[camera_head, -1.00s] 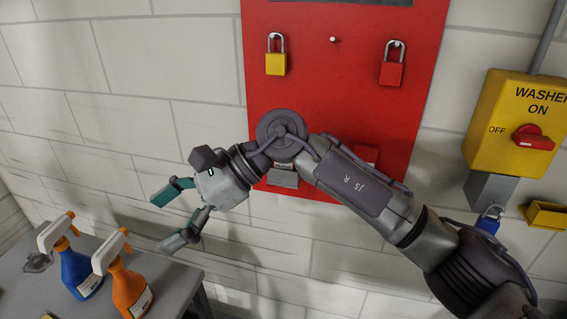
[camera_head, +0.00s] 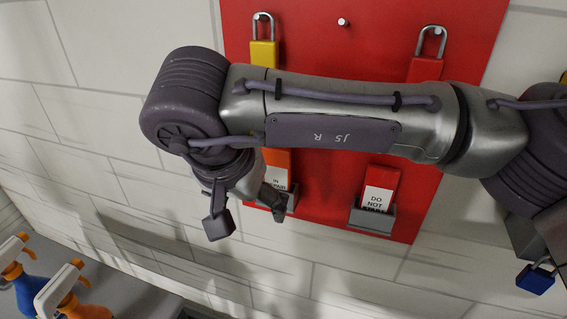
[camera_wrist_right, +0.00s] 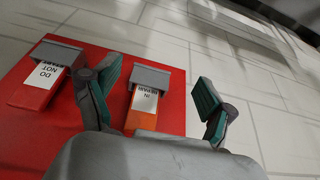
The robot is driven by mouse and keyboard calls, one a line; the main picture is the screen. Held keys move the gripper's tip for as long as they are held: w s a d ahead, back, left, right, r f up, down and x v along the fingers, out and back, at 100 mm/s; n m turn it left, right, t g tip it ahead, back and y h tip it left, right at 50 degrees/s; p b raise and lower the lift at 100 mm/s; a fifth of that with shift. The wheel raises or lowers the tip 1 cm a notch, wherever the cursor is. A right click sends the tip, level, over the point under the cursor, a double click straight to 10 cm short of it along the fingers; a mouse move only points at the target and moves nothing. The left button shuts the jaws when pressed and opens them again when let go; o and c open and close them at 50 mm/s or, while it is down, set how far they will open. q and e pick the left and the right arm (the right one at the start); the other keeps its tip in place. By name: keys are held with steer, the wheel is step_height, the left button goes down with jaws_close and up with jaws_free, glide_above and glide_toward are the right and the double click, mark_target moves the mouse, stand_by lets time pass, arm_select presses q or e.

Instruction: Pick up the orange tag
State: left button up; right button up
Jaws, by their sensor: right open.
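The orange tag (camera_head: 277,160) with a white label sits in a grey holder (camera_head: 291,200) on the red board, partly hidden behind my right arm in the head view. In the right wrist view the orange tag (camera_wrist_right: 141,121) lies between the two fingers of my right gripper (camera_wrist_right: 156,88). Those fingers are spread open and hold nothing, the left finger nearer to the tag and its holder. I cannot tell whether either finger touches them. My left gripper is not in view.
A red "DO NOT" tag (camera_head: 380,186) sits in a second holder beside it. A yellow padlock (camera_head: 264,52) and a red padlock (camera_head: 426,69) hang above. A blue padlock (camera_head: 536,279) hangs at right. Spray bottles (camera_head: 72,298) stand at lower left.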

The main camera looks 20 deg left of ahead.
mark_target(276, 166)
steer(key=w+p, duration=0.1)
steer(key=w, duration=0.2)
steer(key=w+p, duration=0.1)
steer(key=w, duration=0.2)
steer(key=w+p, duration=0.1)
steer(key=w, duration=0.2)
steer(key=shift+w+d+r, duration=0.15)
steer(key=shift+w+r, duration=0.1)
steer(key=shift+w, duration=0.05)
steer(key=shift+w+f+p, duration=0.5)
steer(key=shift+w+p, duration=0.15)
steer(key=shift+w, duration=0.1)
steer(key=shift+f, duration=0.2)
steer(key=shift+c, duration=1.1)
steer(key=c, duration=0.9)
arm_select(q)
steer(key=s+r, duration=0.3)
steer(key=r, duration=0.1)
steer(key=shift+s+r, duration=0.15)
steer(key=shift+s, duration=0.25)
